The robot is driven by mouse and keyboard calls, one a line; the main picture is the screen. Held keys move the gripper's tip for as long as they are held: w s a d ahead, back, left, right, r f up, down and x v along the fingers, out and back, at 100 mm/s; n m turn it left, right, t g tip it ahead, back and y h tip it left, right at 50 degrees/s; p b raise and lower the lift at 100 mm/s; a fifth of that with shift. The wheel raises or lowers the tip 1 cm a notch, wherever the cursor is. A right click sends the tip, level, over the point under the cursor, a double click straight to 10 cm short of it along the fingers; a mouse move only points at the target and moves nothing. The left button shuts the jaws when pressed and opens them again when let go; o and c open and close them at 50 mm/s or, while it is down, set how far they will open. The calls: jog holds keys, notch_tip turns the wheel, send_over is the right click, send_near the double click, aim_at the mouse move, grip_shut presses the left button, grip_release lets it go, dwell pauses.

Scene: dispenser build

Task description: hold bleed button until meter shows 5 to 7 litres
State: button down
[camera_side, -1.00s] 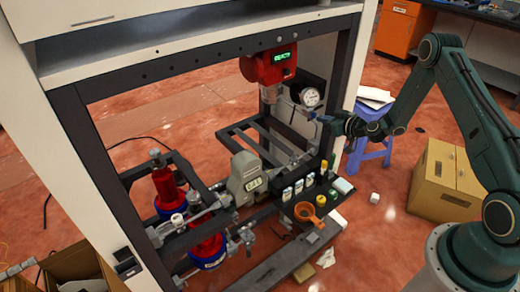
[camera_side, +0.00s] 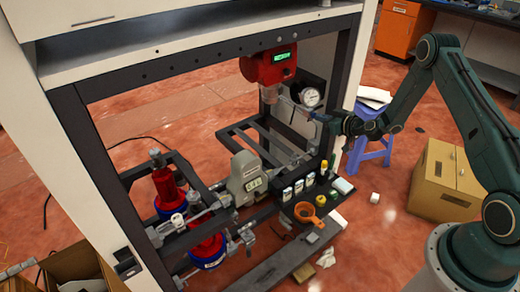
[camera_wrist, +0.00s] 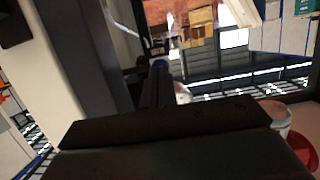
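The grey meter (camera_side: 247,180) stands in the middle of the frame, with a small display (camera_side: 254,184) whose digits are too small to read surely; they seem to begin with 0. My gripper (camera_side: 318,117) reaches in from the right, its tip beside the frame's right post, just below the round gauge (camera_side: 310,97). A small blue part (camera_wrist: 160,63) shows at the finger ends in the wrist view. It may be the bleed button; I cannot tell whether it is pressed. The fingers look together, with nothing seen between them.
A red unit with a green display (camera_side: 282,57) hangs above the gauge. Red cylinders (camera_side: 168,187) stand at left. A blue stool (camera_side: 372,148) and cardboard box (camera_side: 446,182) are at right.

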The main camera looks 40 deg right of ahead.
jog(key=shift+w, duration=0.35)
dwell(0.3)
jog(key=shift+s, duration=0.15)
dwell(1.1)
jog(key=shift+s, duration=0.65)
jog(key=shift+w, duration=0.8)
dwell(4.7)
